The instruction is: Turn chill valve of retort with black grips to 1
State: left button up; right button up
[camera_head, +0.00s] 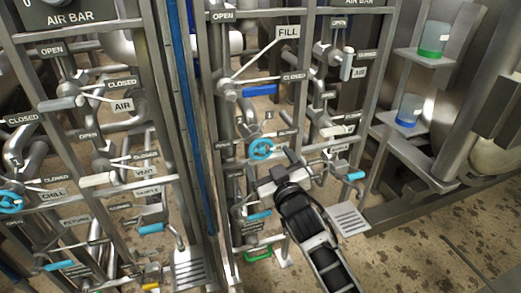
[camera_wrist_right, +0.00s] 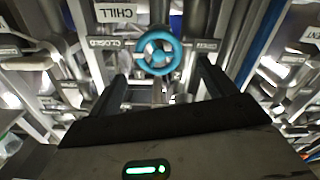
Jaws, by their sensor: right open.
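A blue chill valve handwheel (camera_head: 261,149) is on the pipe panel in the middle of the head view. In the right wrist view the same blue wheel (camera_wrist_right: 158,50) is straight ahead, with an upside-down CHILL label (camera_wrist_right: 118,13) above it and a CLOSED plate beside it. My right gripper (camera_head: 268,181) is just below the wheel in the head view, open and empty. In the right wrist view its fingers (camera_wrist_right: 162,88) stand apart, one on each side below the wheel, with no visible contact. Black grips cannot be made out. My left gripper is not in view.
A second panel at left has its own blue wheel (camera_head: 10,202) and CHILL label (camera_head: 52,195). A blue FILL lever (camera_head: 260,90), white-handled levers and pipes surround the wheel. A small grated shelf (camera_head: 347,219) juts out right of my arm. Open floor lies at lower right.

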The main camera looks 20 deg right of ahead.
aim_at(262, 149)
jog(key=w+b, duration=0.1)
jog(key=w, duration=0.5)
jog(key=shift+w+a, duration=0.1)
jog(key=shift+w, duration=0.25)
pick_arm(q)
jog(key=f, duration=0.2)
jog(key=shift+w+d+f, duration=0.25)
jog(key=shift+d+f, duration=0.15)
pick_arm(e)
jog(key=c, duration=1)
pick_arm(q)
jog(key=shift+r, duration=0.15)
pick_arm(e)
jog(key=shift+o, duration=0.2)
